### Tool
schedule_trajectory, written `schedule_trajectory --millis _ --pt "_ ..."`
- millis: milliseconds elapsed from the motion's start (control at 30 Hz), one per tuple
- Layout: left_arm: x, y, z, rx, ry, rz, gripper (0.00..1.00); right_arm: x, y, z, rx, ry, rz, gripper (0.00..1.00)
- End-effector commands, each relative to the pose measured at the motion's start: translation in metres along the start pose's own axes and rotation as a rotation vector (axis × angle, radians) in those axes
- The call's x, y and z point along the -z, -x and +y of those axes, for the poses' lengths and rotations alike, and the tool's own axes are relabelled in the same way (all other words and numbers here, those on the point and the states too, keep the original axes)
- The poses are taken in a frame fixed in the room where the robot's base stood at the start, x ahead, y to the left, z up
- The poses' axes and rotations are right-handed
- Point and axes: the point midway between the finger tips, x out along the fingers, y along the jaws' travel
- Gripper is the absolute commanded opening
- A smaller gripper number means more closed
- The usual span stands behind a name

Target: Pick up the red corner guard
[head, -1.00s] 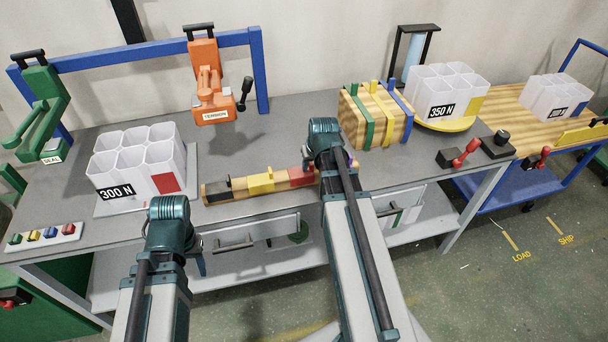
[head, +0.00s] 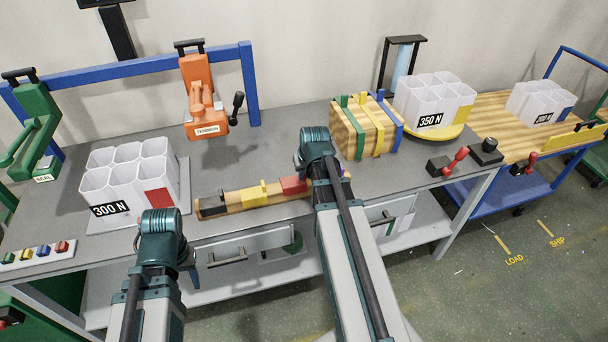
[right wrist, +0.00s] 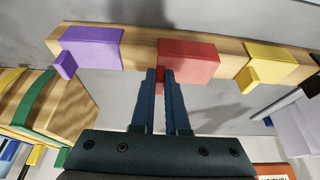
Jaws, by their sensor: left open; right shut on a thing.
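The red corner guard (right wrist: 190,60) sits on a wooden rail (right wrist: 225,48) in the right wrist view, between a purple guard (right wrist: 92,50) and a yellow guard (right wrist: 270,62). My right gripper (right wrist: 160,75) is shut on the red guard's small tab, which shows between the fingertips. The guard still rests on the rail. In the head view the red guard (head: 293,185) shows left of my right wrist, which hides the right fingers. My left gripper (head: 192,262) is open and empty in front of the bench edge, mostly hidden behind its wrist.
A white 300 N cell box (head: 125,190) stands left of the rail. A strapped wooden block (head: 350,135) and a 350 N cell box (head: 432,95) stand at right. Grey bench top (head: 280,135) behind the rail is clear.

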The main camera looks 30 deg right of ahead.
Motion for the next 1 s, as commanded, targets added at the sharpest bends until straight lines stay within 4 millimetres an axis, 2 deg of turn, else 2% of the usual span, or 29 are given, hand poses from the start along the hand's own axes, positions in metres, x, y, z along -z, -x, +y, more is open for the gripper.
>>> schedule_trajectory --millis 33,500,633,1000 --pt "-0.001 0.012 -0.001 0.000 0.000 0.000 0.50 0.004 0.011 0.000 0.000 0.000 0.000 0.00" --pt "-0.005 0.080 -0.008 0.000 0.000 0.000 0.50 0.031 0.074 0.000 0.000 0.000 0.000 0.00" --pt "-0.005 0.086 -0.008 0.000 0.000 0.000 0.50 0.033 0.080 0.000 0.000 0.000 0.000 0.00" --pt "-0.005 0.084 -0.008 0.000 0.000 0.000 0.50 0.033 0.078 0.000 0.000 0.000 0.000 0.00"
